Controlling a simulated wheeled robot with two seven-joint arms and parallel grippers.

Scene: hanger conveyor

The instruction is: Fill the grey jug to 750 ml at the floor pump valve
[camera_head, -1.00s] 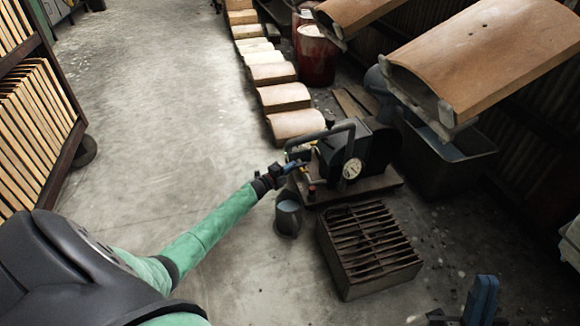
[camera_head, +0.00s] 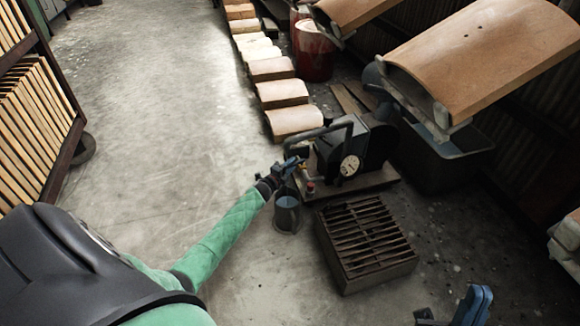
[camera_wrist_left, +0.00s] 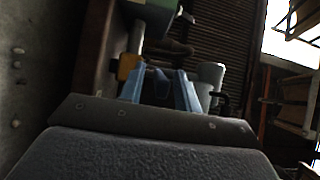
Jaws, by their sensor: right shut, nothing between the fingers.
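The grey jug (camera_head: 286,218) stands upright on the floor at the near left corner of the pump, its opening facing up. The floor pump (camera_head: 335,150) has a round white gauge (camera_head: 349,166), a bent grey pipe and a small red-and-yellow fitting (camera_head: 309,186) at its front. My left gripper (camera_head: 291,164) is just above and behind the jug, close to the pump's valve end. In the left wrist view its blue fingers (camera_wrist_left: 160,88) look apart, with a yellow part (camera_wrist_left: 128,66) beside them. My right gripper (camera_head: 476,303) is shut and empty at the bottom right.
A slatted metal box (camera_head: 365,245) stands right of the jug. More tiles (camera_head: 285,93) line the floor behind. A rack (camera_head: 35,120) stands left. The floor between is clear.

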